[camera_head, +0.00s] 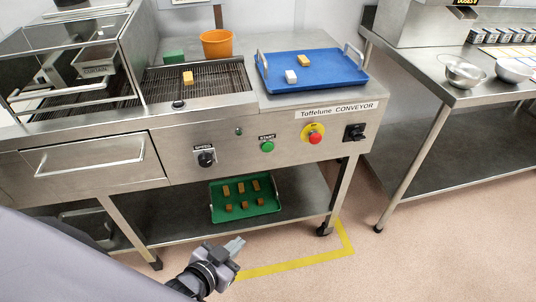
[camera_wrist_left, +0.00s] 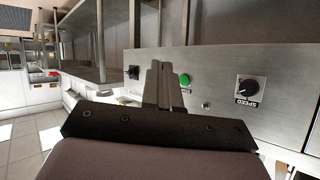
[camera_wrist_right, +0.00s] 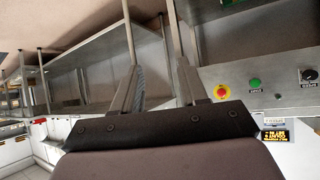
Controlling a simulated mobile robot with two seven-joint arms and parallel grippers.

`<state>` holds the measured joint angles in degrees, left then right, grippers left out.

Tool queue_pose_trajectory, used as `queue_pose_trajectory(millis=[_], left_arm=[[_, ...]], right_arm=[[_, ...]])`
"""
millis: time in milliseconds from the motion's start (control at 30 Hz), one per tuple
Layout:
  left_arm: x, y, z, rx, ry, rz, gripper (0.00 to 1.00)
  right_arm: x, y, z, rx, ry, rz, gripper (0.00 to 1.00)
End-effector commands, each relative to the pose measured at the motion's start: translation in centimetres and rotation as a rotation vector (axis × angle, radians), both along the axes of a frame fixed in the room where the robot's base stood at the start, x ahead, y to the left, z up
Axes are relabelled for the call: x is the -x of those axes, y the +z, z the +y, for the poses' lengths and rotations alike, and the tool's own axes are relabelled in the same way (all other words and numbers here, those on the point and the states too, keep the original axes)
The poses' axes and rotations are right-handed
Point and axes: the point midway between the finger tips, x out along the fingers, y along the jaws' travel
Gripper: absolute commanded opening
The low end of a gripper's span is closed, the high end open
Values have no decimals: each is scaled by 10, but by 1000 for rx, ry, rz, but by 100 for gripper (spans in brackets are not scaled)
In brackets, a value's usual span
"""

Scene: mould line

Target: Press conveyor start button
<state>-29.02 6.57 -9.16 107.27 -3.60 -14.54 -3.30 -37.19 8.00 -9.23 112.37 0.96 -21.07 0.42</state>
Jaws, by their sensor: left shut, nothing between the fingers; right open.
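The green start button (camera_head: 267,146) sits on the conveyor's front panel under a START label, between the speed knob and the red stop button. It also shows in the left wrist view (camera_wrist_left: 184,79) and the right wrist view (camera_wrist_right: 254,83). My left gripper (camera_head: 236,243) is shut and empty, below and in front of the panel, apart from the button. In the left wrist view its fingertips (camera_wrist_left: 160,66) appear just left of the button. My right gripper (camera_wrist_right: 152,45) is open and empty in its own wrist view; it is not in the head view.
The panel also holds a black speed knob (camera_head: 206,158), a red stop button (camera_head: 315,138) on yellow and a black switch (camera_head: 354,132). A blue tray (camera_head: 330,72) rests on top. A green tray (camera_head: 262,208) with several brown pieces lies on the lower shelf.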

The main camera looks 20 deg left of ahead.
Motion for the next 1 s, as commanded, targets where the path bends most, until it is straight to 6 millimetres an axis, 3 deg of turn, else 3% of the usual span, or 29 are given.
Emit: queue_pose_trajectory(millis=[33, 200, 400, 600, 1000], left_arm=[[-28, -14, -2, -35, -12, -82, 0], [-105, -5, -10, -179, -59, -346, 0], [-162, 20, -24, -313, -96, -579, 0], [-183, 37, -31, -373, -110, -677, 0], [-183, 40, -32, -378, -112, -683, 0]], right_arm=[[0, -27, 1, -5, 0, 2, 43], [-1, -66, 7, -18, 6, 15, 43], [-4, -93, 12, -28, 15, 20, 43], [-8, -97, 11, -29, 17, 10, 43], [-9, -94, 11, -29, 17, 8, 43]])
